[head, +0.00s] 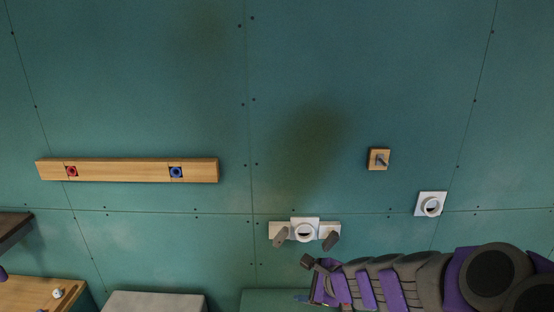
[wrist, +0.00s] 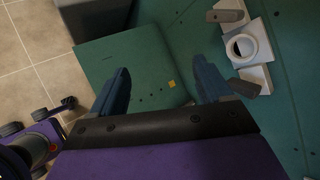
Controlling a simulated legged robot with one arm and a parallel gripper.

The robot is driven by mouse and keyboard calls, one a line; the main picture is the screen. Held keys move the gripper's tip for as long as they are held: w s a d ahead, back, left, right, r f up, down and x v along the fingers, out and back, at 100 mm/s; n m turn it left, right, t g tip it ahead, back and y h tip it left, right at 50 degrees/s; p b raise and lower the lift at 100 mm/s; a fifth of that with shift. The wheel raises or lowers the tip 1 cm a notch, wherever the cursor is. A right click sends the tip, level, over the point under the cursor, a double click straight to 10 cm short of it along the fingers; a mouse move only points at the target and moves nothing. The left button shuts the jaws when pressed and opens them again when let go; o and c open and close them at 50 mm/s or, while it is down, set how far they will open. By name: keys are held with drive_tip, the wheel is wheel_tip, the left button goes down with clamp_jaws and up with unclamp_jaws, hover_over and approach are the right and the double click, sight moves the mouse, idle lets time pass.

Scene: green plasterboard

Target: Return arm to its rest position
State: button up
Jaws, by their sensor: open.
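My arm reaches in from the lower right of the head view, and my gripper (head: 303,298) is at its left end, low in front of the green wall. The wrist view shows my gripper (wrist: 160,88) with its two blue fingers wide apart and nothing between them. The white wall fixture (head: 305,230) with a round socket and two grey levers is just above my gripper in the head view. It also shows at the upper right of the wrist view (wrist: 243,48), apart from the fingers.
A wooden rail (head: 125,171) with red and blue round parts is on the left wall. A wooden square with a switch (head: 379,159) and a white socket (head: 431,204) are to the right. A grey block (head: 153,302) and wooden table (head: 35,295) stand low left. Tiled floor (wrist: 30,35) shows left.

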drive_tip(key=s+a+r+n+g+b, duration=0.1)
drive_tip(key=s+a+n+g, duration=0.2)
drive_tip(key=s+n, duration=0.45)
drive_tip(key=s+a+r+n+g, duration=0.1)
drive_tip(key=s+a+n+g, duration=0.3)
drive_tip(key=s, duration=0.6)
drive_tip(key=s+d+f+n+g+h, duration=0.1)
drive_tip(key=s+d+n+h, duration=0.2)
drive_tip(key=s+d, duration=0.3)
drive_tip(key=s+d+f+n+g+h+b, duration=0.1)
drive_tip(key=s+d+n+h, duration=0.2)
drive_tip(key=s, duration=0.9)
drive_tip(key=d+n, duration=0.2)
drive_tip(key=d, duration=0.2)
drive_tip(key=shift+d, duration=0.2)
